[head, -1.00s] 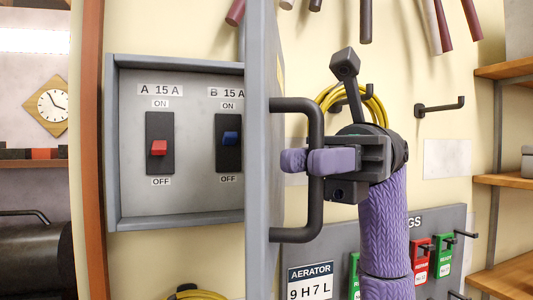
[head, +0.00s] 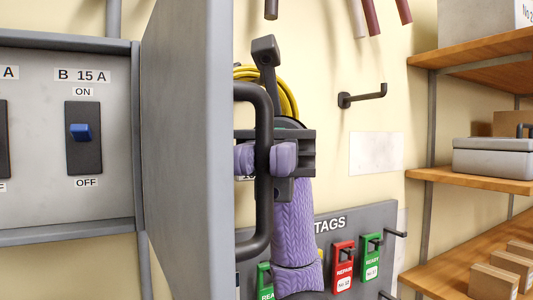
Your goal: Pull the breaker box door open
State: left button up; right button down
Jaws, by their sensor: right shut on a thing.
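The breaker box door (head: 186,150) is a grey panel that stands swung out from the box, seen at a steep angle. A dark bar handle (head: 263,215) is on its outer face. My right gripper (head: 266,158), with purple fingers, is shut around the upright bar of the handle. The grey breaker box (head: 60,206) is at the left with its inside partly in view. A blue switch (head: 81,132) labelled B 15 A shows in it, its lever at about mid-height. The A switch is mostly cut off by the left edge. My left gripper is not in view.
A yellow coil (head: 288,98) hangs behind my right gripper. An empty wall hook (head: 362,95) is to its right. A grey tags board (head: 345,225) with red and green tags is below. Wooden shelves (head: 480,180) with boxes stand at the far right.

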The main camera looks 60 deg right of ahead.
dwell(0.3)
jog(key=c, duration=1)
grip_release()
jog(key=shift+o, duration=0.2)
jog(key=v, duration=0.7)
jog(key=shift+d+p, duration=0.25)
jog(key=shift+p, duration=0.2)
jog(key=shift+w, duration=0.1)
